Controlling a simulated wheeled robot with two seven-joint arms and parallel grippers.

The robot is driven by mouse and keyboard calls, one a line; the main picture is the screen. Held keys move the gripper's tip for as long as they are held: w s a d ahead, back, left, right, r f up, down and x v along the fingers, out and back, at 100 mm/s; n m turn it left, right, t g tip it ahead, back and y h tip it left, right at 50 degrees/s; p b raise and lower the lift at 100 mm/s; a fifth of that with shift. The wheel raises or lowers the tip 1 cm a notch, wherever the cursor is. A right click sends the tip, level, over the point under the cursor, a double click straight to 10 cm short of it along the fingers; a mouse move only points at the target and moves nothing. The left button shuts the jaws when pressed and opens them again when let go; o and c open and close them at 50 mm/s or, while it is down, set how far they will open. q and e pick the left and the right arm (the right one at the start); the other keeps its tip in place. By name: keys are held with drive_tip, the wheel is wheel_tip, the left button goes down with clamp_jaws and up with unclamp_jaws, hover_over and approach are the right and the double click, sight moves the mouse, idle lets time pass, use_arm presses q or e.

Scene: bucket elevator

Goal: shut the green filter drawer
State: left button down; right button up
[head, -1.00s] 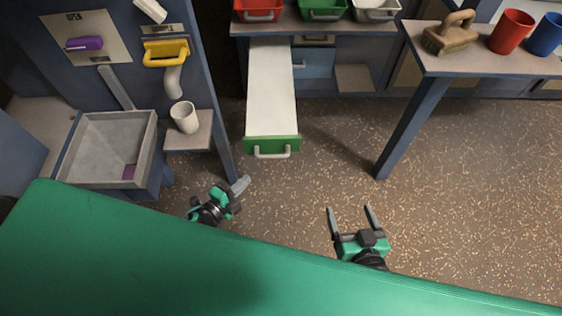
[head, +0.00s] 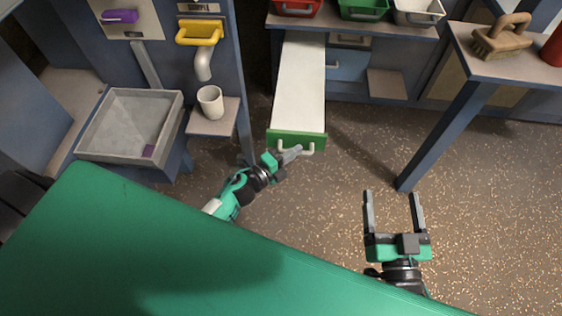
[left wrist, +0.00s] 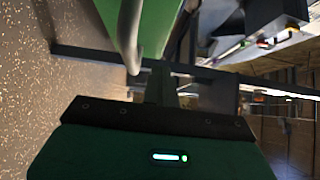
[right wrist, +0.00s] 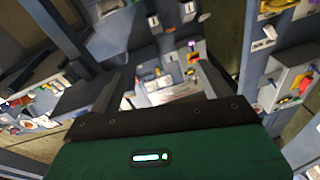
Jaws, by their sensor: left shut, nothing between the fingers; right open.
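The green filter drawer (head: 300,95) is pulled far out of its cabinet, with its long white top bare and its green front (head: 282,138) facing me. A pale bar handle (head: 309,149) is on the front. My left gripper (head: 294,153) is shut and empty, its fingertips at the drawer front beside the handle; whether they touch cannot be told. In the left wrist view the green front (left wrist: 157,25) and handle (left wrist: 128,35) are close ahead of the fingers. My right gripper (head: 392,198) is open and empty over the floor to the right.
A bench leg (head: 440,125) stands right of the drawer, its top holding a brush (head: 502,38). Left are a grey tray (head: 130,125), a white cup (head: 210,101) on a shelf and a yellow handle (head: 199,32). Green, red and white bins sit above the drawer. Floor between is clear.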

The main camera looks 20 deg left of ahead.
sight(296, 117)
use_arm(q)
drive_tip(key=shift+w+a, duration=0.3)
drive_tip(key=shift+w, duration=0.5)
drive_tip(key=shift+w+a, duration=0.3)
drive_tip(key=shift+w, duration=0.45)
use_arm(e)
drive_tip(key=shift+w+d+r+t, duration=0.15)
drive_tip(key=shift+r+t, duration=0.2)
drive_tip(key=shift+r, duration=0.2)
drive_tip(key=shift+w+d+r+t, duration=0.1)
drive_tip(key=shift+d+r+t, duration=0.05)
drive_tip(key=shift+r+t, duration=0.3)
